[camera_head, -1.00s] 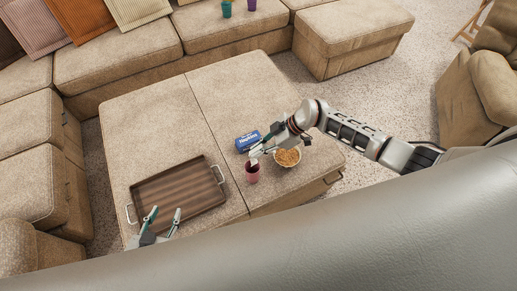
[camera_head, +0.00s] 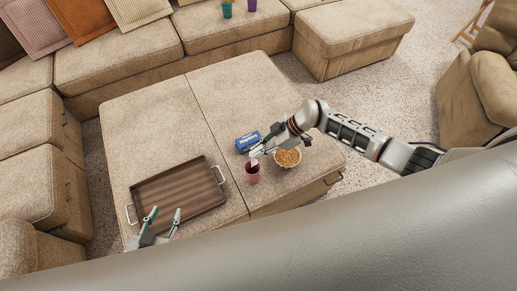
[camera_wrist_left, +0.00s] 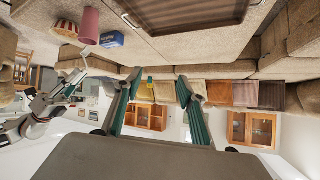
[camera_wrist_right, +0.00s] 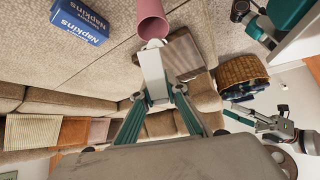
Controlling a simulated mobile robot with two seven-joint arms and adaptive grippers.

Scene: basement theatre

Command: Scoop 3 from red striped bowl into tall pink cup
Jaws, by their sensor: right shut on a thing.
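The pink cup (camera_head: 252,174) stands on the beige ottoman near its front edge; its side also shows in the right wrist view (camera_wrist_right: 150,18). The bowl (camera_head: 288,157), full of orange-brown bits, stands just right of the cup; its striped side shows in the left wrist view (camera_wrist_left: 66,28). My right gripper (camera_wrist_right: 157,95) is shut on a white scoop (camera_wrist_right: 154,72). The scoop's far end is at the cup's mouth; its contents are hidden. My left gripper (camera_head: 165,213) is open and empty above the tray's front side.
A brown wooden tray (camera_head: 178,192) with metal handles lies left of the cup. A blue napkins box (camera_head: 248,141) lies behind the cup. The ottoman's back half is clear. Teal and purple cups (camera_head: 227,9) stand on the far sofa.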

